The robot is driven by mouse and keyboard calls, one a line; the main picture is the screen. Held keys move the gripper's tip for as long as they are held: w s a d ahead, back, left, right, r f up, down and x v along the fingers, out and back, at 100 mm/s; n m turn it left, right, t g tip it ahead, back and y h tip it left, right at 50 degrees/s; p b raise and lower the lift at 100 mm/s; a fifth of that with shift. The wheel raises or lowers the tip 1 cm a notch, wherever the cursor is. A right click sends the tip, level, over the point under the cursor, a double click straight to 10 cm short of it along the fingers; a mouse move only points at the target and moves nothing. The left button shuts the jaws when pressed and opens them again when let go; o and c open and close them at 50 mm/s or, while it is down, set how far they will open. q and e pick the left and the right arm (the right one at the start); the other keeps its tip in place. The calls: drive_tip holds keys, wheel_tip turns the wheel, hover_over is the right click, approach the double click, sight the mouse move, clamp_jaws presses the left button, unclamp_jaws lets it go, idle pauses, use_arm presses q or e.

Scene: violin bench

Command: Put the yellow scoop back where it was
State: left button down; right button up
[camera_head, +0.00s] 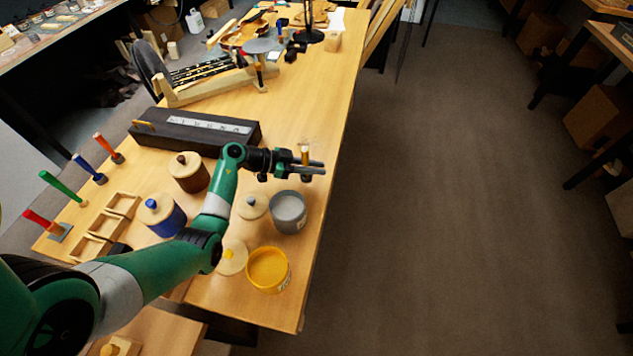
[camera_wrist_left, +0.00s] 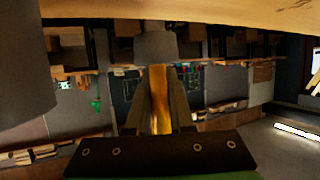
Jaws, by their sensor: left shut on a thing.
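My left gripper (camera_head: 312,168) is shut on the yellow scoop (camera_head: 305,154) and holds it above the bench near its right edge, beyond the grey jar. In the left wrist view the scoop's yellow handle (camera_wrist_left: 160,98) stands between the two fingers, with a grey part (camera_wrist_left: 155,45) beyond it that may be its head. Other scoops stand at the bench's left side: orange-red (camera_head: 103,142), blue (camera_head: 84,163), green (camera_head: 58,184) and red (camera_head: 38,218). My right gripper is not in view.
An open yellow jar (camera_head: 283,283) and an open grey jar (camera_head: 289,218) stand near the right edge, lids beside them. Closed blue (camera_head: 166,222) and brown (camera_head: 190,178) jars stand left of my arm.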

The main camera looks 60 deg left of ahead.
use_arm(q)
drive_tip(key=shift+w, duration=0.15)
drive_tip(key=f+b, duration=0.1)
drive_tip(key=f, duration=0.1)
drive_tip(key=f+b, duration=0.2)
drive_tip(key=shift+w+a+b, duration=0.2)
drive_tip(key=shift+b, duration=0.1)
drive_tip(key=shift+r, duration=0.15)
drive_tip(key=shift+p, duration=0.3)
drive_tip(key=c, duration=0.8)
unclamp_jaws()
drive_tip(key=shift+f, duration=0.2)
